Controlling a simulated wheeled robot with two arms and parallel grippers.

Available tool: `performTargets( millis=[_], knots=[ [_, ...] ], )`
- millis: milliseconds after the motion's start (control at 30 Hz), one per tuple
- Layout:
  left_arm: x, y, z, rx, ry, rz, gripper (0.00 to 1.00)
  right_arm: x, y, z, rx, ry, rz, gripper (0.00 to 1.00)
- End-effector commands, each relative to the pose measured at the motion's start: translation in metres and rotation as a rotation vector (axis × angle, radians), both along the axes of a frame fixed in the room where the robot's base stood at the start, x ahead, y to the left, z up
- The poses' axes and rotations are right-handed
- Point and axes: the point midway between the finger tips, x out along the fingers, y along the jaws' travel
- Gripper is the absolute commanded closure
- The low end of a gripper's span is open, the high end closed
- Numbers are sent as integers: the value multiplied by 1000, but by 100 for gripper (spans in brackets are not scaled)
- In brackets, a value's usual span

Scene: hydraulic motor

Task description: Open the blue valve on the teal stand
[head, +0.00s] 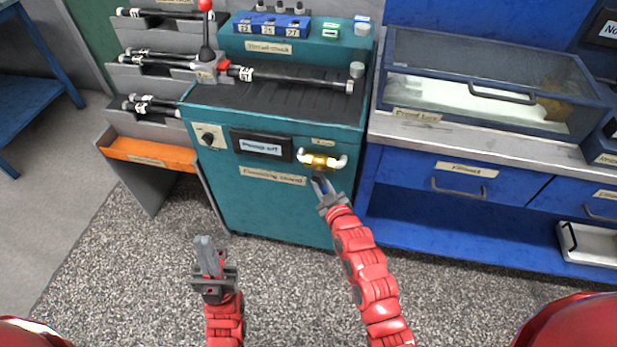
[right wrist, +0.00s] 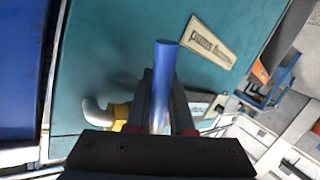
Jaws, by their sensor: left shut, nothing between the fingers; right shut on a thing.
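The teal stand (head: 270,210) stands in the middle of the head view. On its front, at the upper right, is a brass valve (head: 320,161) with white pipe ends. In the right wrist view, the blue valve handle (right wrist: 165,65) is a round blue bar between my fingers, its end sticking out past them. Brass (right wrist: 121,112) shows beside the fingers. My right gripper (head: 321,182) is shut on the handle just below the brass valve and hides most of it in the head view. My left gripper (head: 205,243) is shut and empty, low in front of the stand.
A "Pump off" display (head: 261,147) and a black knob (head: 208,138) are left of the valve. A red-knobbed lever (head: 206,40) stands on the top. A grey rack (head: 150,80) is at left, a blue workbench (head: 460,185) at right. The floor in front is clear.

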Motion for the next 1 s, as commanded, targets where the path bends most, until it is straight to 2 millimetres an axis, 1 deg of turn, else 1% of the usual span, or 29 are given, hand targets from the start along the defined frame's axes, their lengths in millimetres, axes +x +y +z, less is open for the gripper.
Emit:
performTargets(
  millis=[33, 300, 467, 800, 1000],
  knots=[
    [0, 0, 12, 0, 0, 0, 100, -1, -3, 9, -40, 8, 1, 100],
    [0, 0, 32, 0, 0, 0, 100, -4, -17, 13, -289, 69, 2, 100],
    [0, 0, 38, 0, 0, 0, 100, -6, -25, 15, -436, 110, 2, 100],
    [0, 0, 45, 0, 0, 0, 100, -10, -38, 28, -736, 189, 2, 100],
    [0, 0, 48, 0, 0, 0, 100, -11, -43, 34, -873, 226, 2, 100]
  ],
)
